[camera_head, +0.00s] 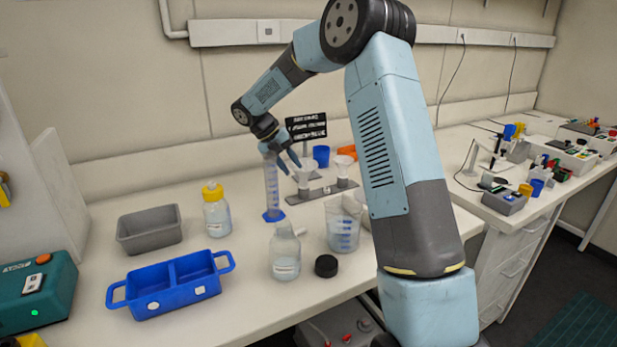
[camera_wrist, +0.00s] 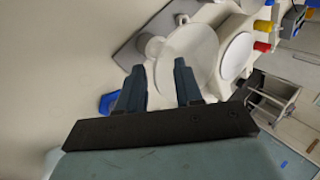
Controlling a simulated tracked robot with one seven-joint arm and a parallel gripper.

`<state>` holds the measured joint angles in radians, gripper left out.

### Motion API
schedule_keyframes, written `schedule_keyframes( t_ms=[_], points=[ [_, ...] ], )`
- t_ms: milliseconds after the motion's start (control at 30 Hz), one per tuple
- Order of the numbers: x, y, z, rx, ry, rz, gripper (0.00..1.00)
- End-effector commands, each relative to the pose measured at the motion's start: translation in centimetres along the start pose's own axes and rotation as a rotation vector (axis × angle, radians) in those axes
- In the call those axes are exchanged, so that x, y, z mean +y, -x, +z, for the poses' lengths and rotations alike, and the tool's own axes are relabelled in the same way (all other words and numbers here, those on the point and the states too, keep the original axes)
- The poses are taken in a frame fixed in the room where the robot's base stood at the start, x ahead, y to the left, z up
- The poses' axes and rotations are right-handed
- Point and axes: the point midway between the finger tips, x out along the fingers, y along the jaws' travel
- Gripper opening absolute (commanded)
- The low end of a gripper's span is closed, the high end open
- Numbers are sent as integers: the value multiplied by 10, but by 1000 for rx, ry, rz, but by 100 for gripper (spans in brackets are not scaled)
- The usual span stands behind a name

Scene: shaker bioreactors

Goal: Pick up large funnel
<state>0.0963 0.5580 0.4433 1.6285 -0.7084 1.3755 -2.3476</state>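A translucent white funnel (camera_head: 305,174) stands on a grey rack (camera_head: 322,193) with a second funnel (camera_head: 343,164) to its right. I cannot tell from size alone which is the large one. My gripper (camera_head: 290,167) points down beside the left funnel, near its rim. In the wrist view my gripper (camera_wrist: 159,66) has its fingers spread with nothing between them. A translucent round funnel mouth (camera_wrist: 190,52) lies just beyond the fingertips, mostly past the right finger. Whether that finger touches it is unclear.
A tall graduated cylinder (camera_head: 272,188) with a blue base stands close left of the gripper. A beaker (camera_head: 343,228), glass bottle (camera_head: 285,256) and black cap (camera_head: 326,265) are in front. A blue cup (camera_head: 321,155) is behind. A blue tray (camera_head: 175,283) is front left.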

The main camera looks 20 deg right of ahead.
Motion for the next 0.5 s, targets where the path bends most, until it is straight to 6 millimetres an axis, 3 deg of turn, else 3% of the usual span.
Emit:
schedule_keyframes(
  t_ms=[200, 500],
  points=[
    [0, -1, 0, -1, 0, 0, 35],
    [0, -1, 0, -1, 0, 0, 6]
  ],
)
